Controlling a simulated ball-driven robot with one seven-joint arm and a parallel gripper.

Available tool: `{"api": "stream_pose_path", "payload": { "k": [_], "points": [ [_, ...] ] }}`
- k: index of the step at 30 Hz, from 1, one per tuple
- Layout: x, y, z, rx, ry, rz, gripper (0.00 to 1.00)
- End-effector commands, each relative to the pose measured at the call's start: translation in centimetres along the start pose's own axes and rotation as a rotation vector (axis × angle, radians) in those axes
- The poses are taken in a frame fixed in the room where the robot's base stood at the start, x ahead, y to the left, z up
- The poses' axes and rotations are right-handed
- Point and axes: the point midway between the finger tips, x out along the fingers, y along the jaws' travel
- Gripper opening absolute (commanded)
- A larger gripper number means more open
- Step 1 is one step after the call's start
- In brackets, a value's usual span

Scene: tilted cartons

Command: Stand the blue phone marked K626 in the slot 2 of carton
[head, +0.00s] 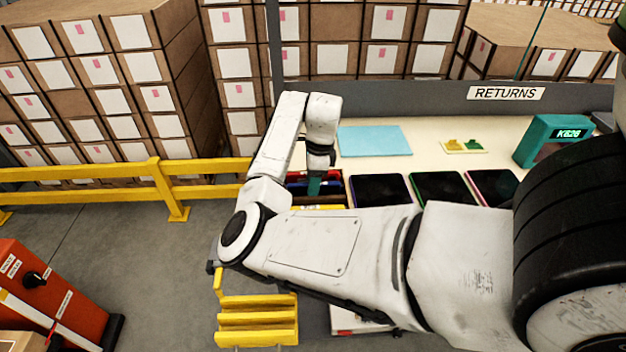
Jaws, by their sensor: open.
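My gripper (317,172) hangs over the carton (320,199) at the left end of the counter, pointing down, with its jaws open. A teal-blue piece (314,186) shows just below the jaws, inside the carton's outline. I cannot tell whether it is the phone or part of the gripper. The carton also shows red and dark blue edges inside. My arm covers much of its front, and the slot numbers are not readable. A teal reader (550,142) on the right of the counter displays K626. No marking is readable on any phone.
Three dark-screened phones lie flat right of the carton, with blue-violet (380,190), green (440,188) and pink (492,187) edges. A light blue mat (374,141) and a small yellow-green card (464,146) lie behind. A yellow rail (160,175) stands left; a RETURNS panel (505,93) backs the counter.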

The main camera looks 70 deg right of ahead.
Motion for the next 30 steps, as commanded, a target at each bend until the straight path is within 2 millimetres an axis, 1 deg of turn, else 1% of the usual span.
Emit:
{"api": "stream_pose_path", "payload": {
  "k": [5,12,18,24,30],
  "points": [
    [-1.8,-0.1,0.0,0.002,-0.001,-0.004,0.45],
    [-6.5,-0.1,0.0,0.003,-0.001,-0.005,0.45],
    [-9.5,-0.1,0.0,0.002,0.0,-0.003,0.45],
    [-10.7,0.0,0.0,0.0,-0.001,-0.001,0.45],
    [-10.8,0.0,0.0,0.0,0.0,-0.001,0.45]
  ]
}}
